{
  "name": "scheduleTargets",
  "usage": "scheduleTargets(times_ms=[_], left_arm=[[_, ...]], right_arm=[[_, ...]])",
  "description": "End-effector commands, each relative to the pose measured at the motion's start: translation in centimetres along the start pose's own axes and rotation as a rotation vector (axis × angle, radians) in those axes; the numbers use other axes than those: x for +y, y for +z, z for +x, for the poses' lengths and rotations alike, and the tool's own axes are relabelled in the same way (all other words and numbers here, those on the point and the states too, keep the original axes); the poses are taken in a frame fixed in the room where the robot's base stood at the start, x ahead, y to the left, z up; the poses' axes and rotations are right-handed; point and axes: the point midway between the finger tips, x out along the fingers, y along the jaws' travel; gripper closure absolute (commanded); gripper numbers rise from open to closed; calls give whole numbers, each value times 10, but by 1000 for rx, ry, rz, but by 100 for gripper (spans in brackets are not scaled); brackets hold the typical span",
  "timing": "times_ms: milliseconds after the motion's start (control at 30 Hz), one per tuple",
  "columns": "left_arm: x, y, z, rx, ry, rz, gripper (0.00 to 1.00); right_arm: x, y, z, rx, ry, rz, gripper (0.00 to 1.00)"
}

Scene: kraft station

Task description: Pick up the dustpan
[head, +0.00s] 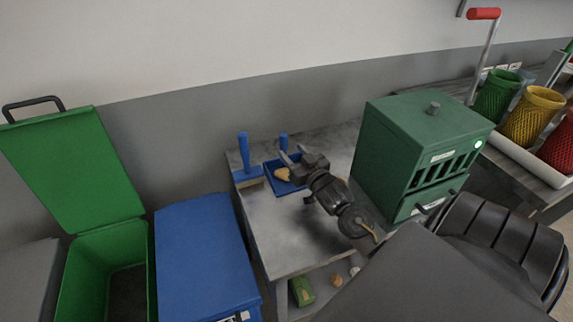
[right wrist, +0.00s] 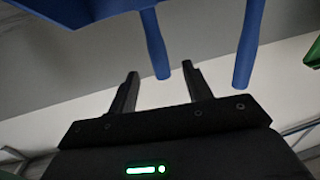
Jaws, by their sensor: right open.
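The blue dustpan (head: 272,183) lies on the grey table near the wall, its handle (head: 283,142) pointing toward the wall. A tan, rounded item (head: 284,174) sits in its pan. My right gripper (head: 291,157) is open over the dustpan and partly covers it. In the right wrist view, the dustpan's blue body (right wrist: 70,22) fills the upper left. Its handle end shows between my open fingertips (right wrist: 162,72); I cannot tell how far beyond them it is. No contact is visible. My left gripper is not in view.
A blue brush (head: 243,153) stands left of the dustpan; its handle also shows in the right wrist view (right wrist: 249,45). A green cabinet (head: 420,140) stands right of my arm. An open green bin (head: 70,260) and a closed blue bin (head: 200,250) are left of the table.

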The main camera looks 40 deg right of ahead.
Motion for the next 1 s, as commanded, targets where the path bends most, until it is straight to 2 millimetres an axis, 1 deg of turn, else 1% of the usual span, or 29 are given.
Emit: scheduleTargets(times_ms=[33,100,200,367,467,633,733,833,1000], left_arm=[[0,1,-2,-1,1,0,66],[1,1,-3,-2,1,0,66],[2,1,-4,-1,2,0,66],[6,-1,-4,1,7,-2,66],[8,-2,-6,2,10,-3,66],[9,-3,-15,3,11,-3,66],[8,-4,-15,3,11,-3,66],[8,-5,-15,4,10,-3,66],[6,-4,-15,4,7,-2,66]], right_arm=[[0,-2,9,1,0,0,50],[0,-2,19,1,0,0,50],[1,-1,27,1,1,-1,50],[1,0,30,-1,2,-1,50],[2,-1,36,-1,2,-1,50],[4,-3,62,-1,4,-1,50],[4,-1,74,-2,4,-2,50],[4,-1,80,-2,4,-2,50],[4,0,81,-2,4,-2,50]])
